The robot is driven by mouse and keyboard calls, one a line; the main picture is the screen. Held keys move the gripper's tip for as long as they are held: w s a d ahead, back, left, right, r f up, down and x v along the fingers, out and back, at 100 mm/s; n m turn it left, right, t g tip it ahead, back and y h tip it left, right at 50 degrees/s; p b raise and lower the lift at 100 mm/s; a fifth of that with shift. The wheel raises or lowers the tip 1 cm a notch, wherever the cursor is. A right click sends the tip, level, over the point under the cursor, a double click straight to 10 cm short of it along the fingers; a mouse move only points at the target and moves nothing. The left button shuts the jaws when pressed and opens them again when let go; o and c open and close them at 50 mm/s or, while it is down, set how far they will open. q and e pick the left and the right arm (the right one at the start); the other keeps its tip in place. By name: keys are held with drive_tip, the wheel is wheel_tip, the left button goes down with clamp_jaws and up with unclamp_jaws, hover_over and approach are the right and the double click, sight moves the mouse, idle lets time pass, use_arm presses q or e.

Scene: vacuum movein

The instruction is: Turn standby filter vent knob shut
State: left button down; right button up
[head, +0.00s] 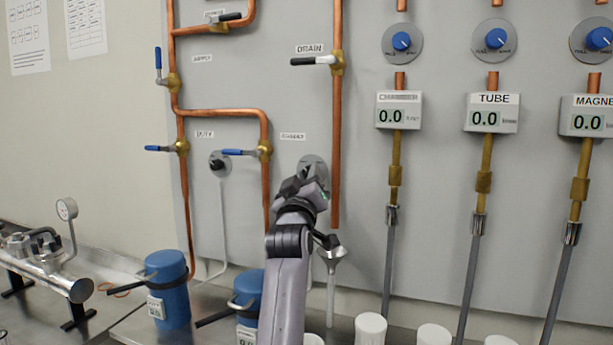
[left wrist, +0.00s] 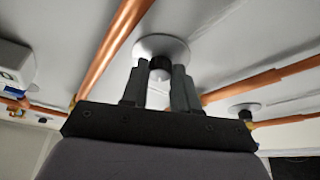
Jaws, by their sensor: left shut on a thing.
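The standby filter vent knob (left wrist: 160,64) is a small black knob on a round pale plate (left wrist: 174,44) on the panel. In the head view its plate (head: 313,161) shows below the STANDBY label (head: 292,136), and my gripper hides the knob. My left gripper (head: 308,178) reaches up to the plate. In the left wrist view the two dark fingers of the gripper (left wrist: 159,82) stand on either side of the knob and are shut on it. I cannot tell the knob's turn angle. My right gripper is not in view.
A copper pipe (head: 337,130) runs just right of the knob. A blue-handled valve (head: 264,151) sits close on its left. The duty vent knob (head: 217,163) is further left. A funnel (head: 331,255) is below, and blue filter canisters (head: 168,295) stand lower left.

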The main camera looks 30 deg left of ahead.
use_arm(q)
drive_tip(key=shift+n+g+y, duration=0.3)
drive_tip(key=shift+n+g, duration=0.1)
drive_tip(key=shift+n, duration=0.5)
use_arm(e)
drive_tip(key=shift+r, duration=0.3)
use_arm(q)
drive_tip(key=c, duration=0.8)
unclamp_jaws()
drive_tip(key=shift+c, duration=0.2)
drive_tip(key=shift+s+d, duration=0.1)
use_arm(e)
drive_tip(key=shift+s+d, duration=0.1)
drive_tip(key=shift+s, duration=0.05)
